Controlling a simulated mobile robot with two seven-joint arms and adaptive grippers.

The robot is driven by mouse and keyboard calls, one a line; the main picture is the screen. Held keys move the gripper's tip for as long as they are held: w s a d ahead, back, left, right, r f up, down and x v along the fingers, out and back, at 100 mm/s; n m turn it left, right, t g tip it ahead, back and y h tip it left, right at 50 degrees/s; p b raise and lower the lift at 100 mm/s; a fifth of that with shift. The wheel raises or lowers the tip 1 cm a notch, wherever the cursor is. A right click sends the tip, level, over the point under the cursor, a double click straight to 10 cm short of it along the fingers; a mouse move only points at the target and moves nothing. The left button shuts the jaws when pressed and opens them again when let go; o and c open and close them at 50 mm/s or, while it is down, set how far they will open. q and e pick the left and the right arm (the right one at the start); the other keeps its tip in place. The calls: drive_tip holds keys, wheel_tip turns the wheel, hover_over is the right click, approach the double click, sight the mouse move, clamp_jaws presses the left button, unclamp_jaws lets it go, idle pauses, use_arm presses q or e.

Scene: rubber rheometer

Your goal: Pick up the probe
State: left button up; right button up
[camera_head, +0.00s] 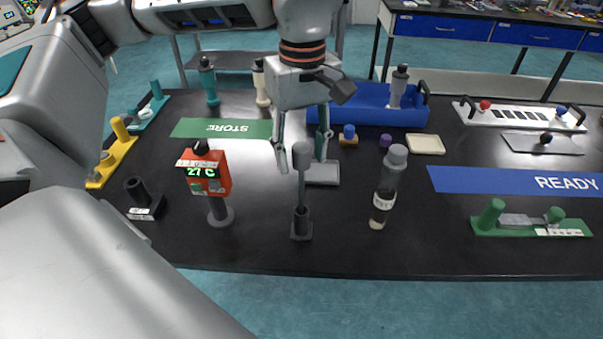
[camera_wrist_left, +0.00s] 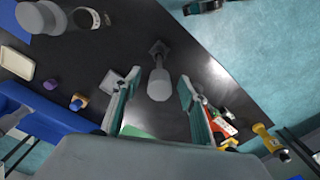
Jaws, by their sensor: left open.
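The probe appears to be the slim grey rod (camera_head: 301,187) with a thick rounded grey head, standing upright in a small black holder (camera_head: 301,224) near the table's front edge. It also shows in the left wrist view as the grey head (camera_wrist_left: 160,85), seen from above. My left gripper (camera_head: 302,155) points down over it and is open. Its two fingers stand on either side of the rod's head, with gaps showing in the left wrist view (camera_wrist_left: 159,77). Nothing is held. My right gripper is not in view.
An orange meter (camera_head: 208,175) reading 27 C stands to the left, and a clear grey-capped bottle (camera_head: 386,190) to the right. A blue tray (camera_head: 370,115) lies behind. A blue READY strip (camera_head: 480,181) and a green STORE strip (camera_head: 195,128) mark the black table.

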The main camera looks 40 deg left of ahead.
use_arm(q)
drive_tip(key=c, duration=1.2)
